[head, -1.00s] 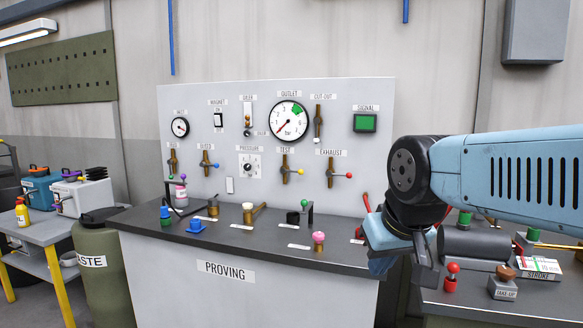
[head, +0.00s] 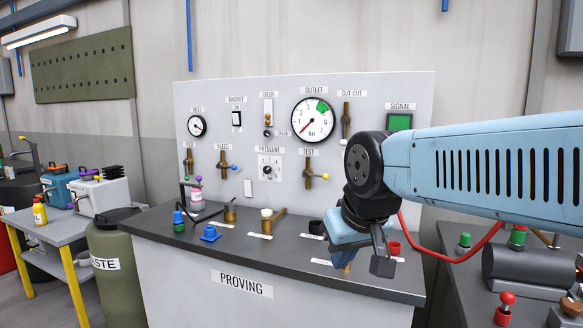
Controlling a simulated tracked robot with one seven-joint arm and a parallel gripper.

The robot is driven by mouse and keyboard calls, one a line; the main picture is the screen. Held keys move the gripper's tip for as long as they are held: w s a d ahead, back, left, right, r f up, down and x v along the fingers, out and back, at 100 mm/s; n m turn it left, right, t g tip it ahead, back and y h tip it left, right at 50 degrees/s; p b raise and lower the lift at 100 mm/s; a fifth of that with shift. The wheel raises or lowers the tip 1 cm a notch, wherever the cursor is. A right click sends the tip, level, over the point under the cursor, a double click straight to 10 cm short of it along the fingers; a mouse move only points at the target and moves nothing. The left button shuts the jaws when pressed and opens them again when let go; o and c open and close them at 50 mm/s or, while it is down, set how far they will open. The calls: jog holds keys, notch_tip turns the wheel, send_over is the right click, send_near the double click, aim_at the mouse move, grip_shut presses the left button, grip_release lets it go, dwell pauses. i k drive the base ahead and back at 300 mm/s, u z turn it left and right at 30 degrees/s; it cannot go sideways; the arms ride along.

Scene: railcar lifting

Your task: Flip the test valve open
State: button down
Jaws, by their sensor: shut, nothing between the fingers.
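The test valve (head: 308,171) is on the upright panel under the TEST label. It is a brass body, long side upright, with a short lever ending in a yellow knob (head: 325,176) that points right. My gripper (head: 381,264) points down over the right part of the proving bench, below and to the right of the valve and apart from it. It is shut and empty. My wrist hides the exhaust valve area of the panel.
The outlet gauge (head: 313,120) is above the valve, with its needle at the low end. The bleed valve (head: 223,165) with a blue knob is to the left. Small fittings stand along the bench top (head: 180,237). A red hose (head: 470,252) runs at the right.

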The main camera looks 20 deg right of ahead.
aim_at(326, 176)
jog(key=i, duration=1)
jog(key=z, duration=0.55)
